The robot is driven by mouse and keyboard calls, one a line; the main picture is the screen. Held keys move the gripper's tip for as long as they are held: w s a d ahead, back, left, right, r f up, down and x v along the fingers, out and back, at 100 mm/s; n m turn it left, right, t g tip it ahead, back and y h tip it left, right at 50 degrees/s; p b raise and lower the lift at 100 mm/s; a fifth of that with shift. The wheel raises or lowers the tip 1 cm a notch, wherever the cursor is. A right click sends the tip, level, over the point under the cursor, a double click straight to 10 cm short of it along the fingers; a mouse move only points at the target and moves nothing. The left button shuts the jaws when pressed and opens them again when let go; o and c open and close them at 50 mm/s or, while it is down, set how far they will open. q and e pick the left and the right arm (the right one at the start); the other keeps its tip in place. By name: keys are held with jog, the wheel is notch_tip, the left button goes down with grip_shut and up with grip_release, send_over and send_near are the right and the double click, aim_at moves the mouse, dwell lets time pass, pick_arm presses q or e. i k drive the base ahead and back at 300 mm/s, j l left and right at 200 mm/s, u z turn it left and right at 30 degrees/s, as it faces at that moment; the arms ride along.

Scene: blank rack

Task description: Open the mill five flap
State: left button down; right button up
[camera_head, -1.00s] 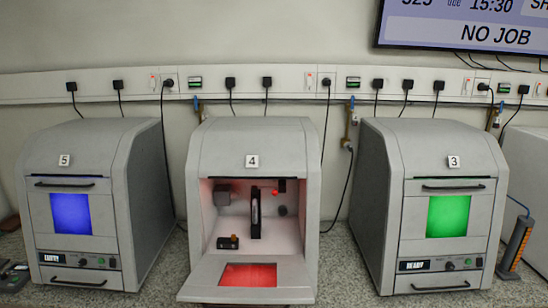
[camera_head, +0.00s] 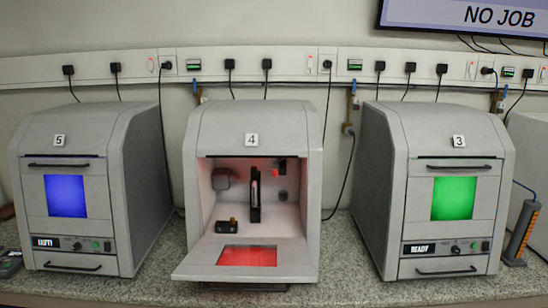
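Mill five (camera_head: 75,185) stands at the left of the bench, a grey machine labelled 5. Its flap (camera_head: 63,200) is shut, with a blue-lit window (camera_head: 66,195) and a dark bar handle (camera_head: 59,165) along the top. Below the flap are a small display (camera_head: 46,242), knobs and a lower drawer handle (camera_head: 73,267). Neither of my grippers is in view.
Mill four (camera_head: 252,130) in the middle has its flap (camera_head: 246,257) lowered forward, its red-lit interior exposed. Mill three (camera_head: 445,150) at the right is shut with a green window. The speckled worktop (camera_head: 350,270) is clear between the machines.

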aim_at(56, 201)
jog(key=u, duration=1.3)
